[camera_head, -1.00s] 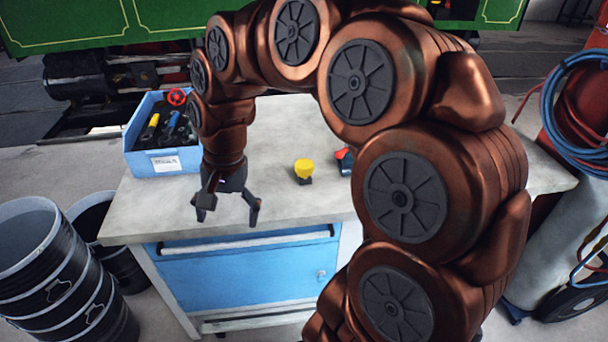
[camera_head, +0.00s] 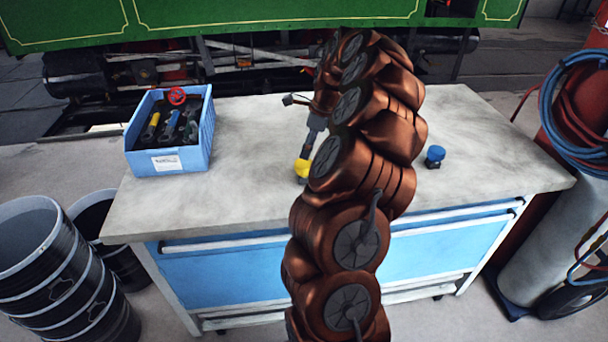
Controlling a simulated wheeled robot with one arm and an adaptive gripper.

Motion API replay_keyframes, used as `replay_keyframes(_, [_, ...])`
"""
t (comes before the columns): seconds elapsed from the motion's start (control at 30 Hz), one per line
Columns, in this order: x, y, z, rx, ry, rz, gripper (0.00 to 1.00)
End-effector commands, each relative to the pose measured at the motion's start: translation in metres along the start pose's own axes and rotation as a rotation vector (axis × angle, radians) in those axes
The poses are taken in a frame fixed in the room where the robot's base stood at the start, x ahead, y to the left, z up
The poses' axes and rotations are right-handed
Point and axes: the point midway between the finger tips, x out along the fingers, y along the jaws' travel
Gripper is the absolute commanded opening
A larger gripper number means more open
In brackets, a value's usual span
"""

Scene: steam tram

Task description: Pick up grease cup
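Two small capped items that could be the grease cup stand on the grey workbench (camera_head: 245,150). One has a yellow top (camera_head: 302,168) and is partly covered by my arm. The other is blue with a dark base (camera_head: 434,156) and stands in the open, right of my arm. I cannot tell which is the grease cup. My gripper (camera_head: 300,104) is over the bench, behind and above the yellow-topped item. Only part of it shows left of my arm, one dark finger pointing left; whether it is open or shut is unclear.
A blue bin (camera_head: 199,148) with several tools stands at the bench's left. Black drums (camera_head: 60,270) are on the floor at left. A red cylinder (camera_head: 545,160) with hoses is at right. The green tram (camera_head: 200,20) is behind. The bench's right side is mostly clear.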

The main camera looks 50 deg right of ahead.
Motion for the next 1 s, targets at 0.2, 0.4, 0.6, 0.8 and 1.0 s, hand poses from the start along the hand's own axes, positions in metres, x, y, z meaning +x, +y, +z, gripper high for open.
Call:
replay_keyframes(0.2, [0.019,-0.001,-0.002,0.009,0.002,0.002,0.89])
replay_keyframes(0.4, [0.031,-0.001,-0.002,0.007,0.000,0.001,0.89])
replay_keyframes(0.6, [0.054,0.000,-0.004,0.005,0.000,0.004,0.89])
replay_keyframes(0.8, [0.076,-0.001,-0.006,0.006,0.001,0.002,0.89])
replay_keyframes(1.0, [0.076,-0.001,-0.006,0.006,0.001,0.000,0.88])
